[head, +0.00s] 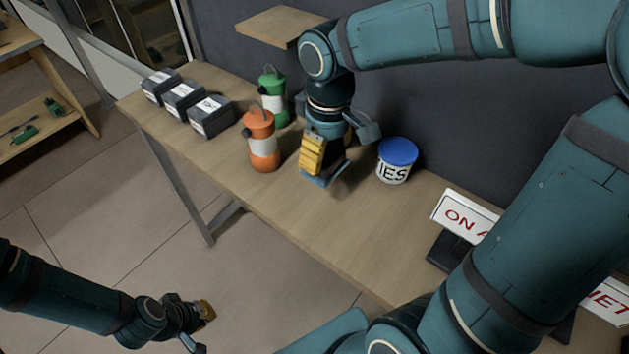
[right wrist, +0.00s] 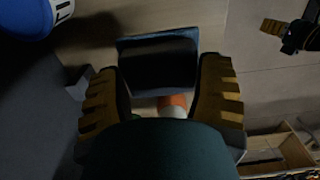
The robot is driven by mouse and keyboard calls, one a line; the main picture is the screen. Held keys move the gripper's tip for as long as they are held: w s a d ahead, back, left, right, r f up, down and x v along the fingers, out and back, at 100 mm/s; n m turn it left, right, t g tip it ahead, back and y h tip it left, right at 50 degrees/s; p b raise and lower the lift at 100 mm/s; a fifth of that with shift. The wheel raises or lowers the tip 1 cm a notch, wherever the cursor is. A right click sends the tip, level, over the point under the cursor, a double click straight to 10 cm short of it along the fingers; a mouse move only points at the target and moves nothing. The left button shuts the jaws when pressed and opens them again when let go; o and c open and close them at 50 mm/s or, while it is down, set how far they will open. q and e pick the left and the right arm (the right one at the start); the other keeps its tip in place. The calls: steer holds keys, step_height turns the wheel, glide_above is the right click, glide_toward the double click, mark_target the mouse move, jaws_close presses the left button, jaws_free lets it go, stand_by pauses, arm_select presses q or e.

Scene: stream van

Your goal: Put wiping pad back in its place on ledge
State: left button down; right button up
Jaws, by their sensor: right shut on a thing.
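The wiping pad is a dark block with a blue edge. In the head view the pad (head: 322,180) shows as a blue strip under my right gripper (head: 335,160), low over the table. My right gripper is shut on it. In the right wrist view the pad (right wrist: 158,62) sits between the yellow-padded fingertips (right wrist: 160,95). I cannot tell whether it touches the tabletop. The ledge (head: 280,25) is a bare wooden shelf on the dark wall, above and behind the gripper. My left gripper (head: 200,328) is open and empty over the floor.
On the table (head: 300,225), an orange bottle (head: 262,140) and a green bottle (head: 272,95) stand left of the right gripper. A blue-lidded tub (head: 397,160) stands close on its right. Black boxes (head: 185,98) line the far left; signs (head: 465,217) stand at right.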

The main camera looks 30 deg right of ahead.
steer(key=f, duration=0.3)
steer(key=f+b, duration=0.1)
steer(key=shift+s+f, duration=0.25)
steer(key=shift+f, duration=0.1)
step_height(320, 180, down, 4)
steer(key=shift+w+f+b, duration=0.1)
steer(key=shift+f+b, duration=0.15)
steer(key=shift+b, duration=0.45)
steer(key=shift+f, duration=0.2)
steer(key=shift+c, duration=1)
steer(key=o, duration=1.2)
step_height(320, 180, up, 12)
steer(key=p, duration=0.3)
